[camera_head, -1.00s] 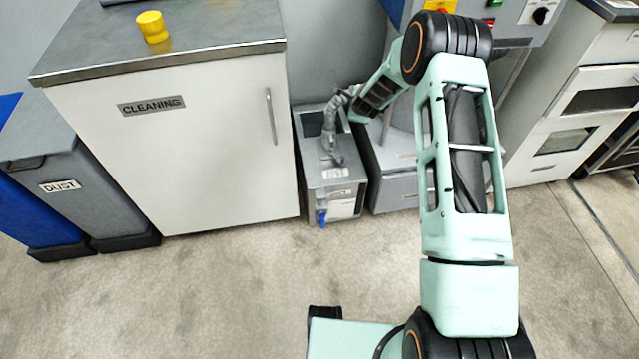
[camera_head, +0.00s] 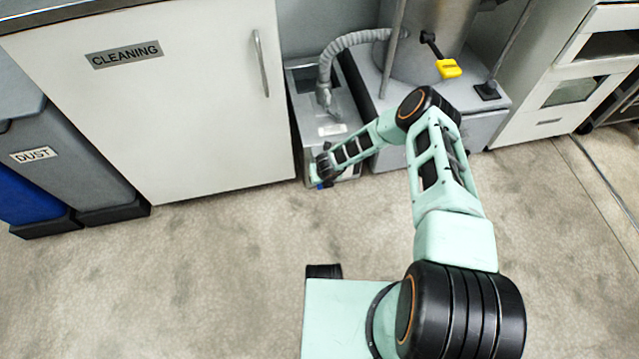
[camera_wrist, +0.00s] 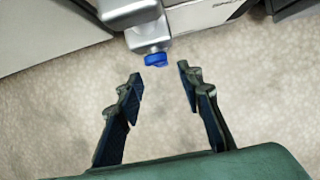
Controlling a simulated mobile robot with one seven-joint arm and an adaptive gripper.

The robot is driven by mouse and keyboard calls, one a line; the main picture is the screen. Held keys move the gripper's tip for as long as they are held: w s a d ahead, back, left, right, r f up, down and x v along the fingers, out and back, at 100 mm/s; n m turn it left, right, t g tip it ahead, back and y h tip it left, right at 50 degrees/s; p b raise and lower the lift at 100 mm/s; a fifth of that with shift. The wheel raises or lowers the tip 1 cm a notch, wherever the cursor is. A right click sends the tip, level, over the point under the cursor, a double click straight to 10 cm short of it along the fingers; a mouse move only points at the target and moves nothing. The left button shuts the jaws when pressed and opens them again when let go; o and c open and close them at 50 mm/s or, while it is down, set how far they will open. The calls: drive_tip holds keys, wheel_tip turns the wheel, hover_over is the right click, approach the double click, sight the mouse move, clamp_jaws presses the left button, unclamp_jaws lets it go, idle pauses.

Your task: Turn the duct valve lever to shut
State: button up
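A blue knob or handle end (camera_wrist: 155,59) sits on a grey fitting (camera_wrist: 147,35) at the front of a grey box; I cannot tell for sure that it is the duct valve lever. In the head view a bit of blue (camera_head: 320,186) shows low on the box front, mostly hidden by my arm. My gripper (camera_wrist: 160,82) is open and empty. The blue end lies just beyond the gap between its fingertips, with no contact visible. In the head view my gripper (camera_head: 324,168) is small and dark at the box front.
The grey box (camera_head: 312,100) has a ribbed hose (camera_head: 350,42) running to the machine. A yellow-ended black lever (camera_head: 448,68) is on the machine's column. A white CLEANING cabinet (camera_head: 200,110) stands left of the box. The floor (camera_head: 240,240) in front is clear.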

drive_tip(key=b+x, duration=0.4)
drive_tip(key=x, duration=0.4)
drive_tip(key=shift+w+f, duration=0.1)
drive_tip(key=shift+f, duration=0.1)
drive_tip(key=shift+c, duration=0.3)
clamp_jaws()
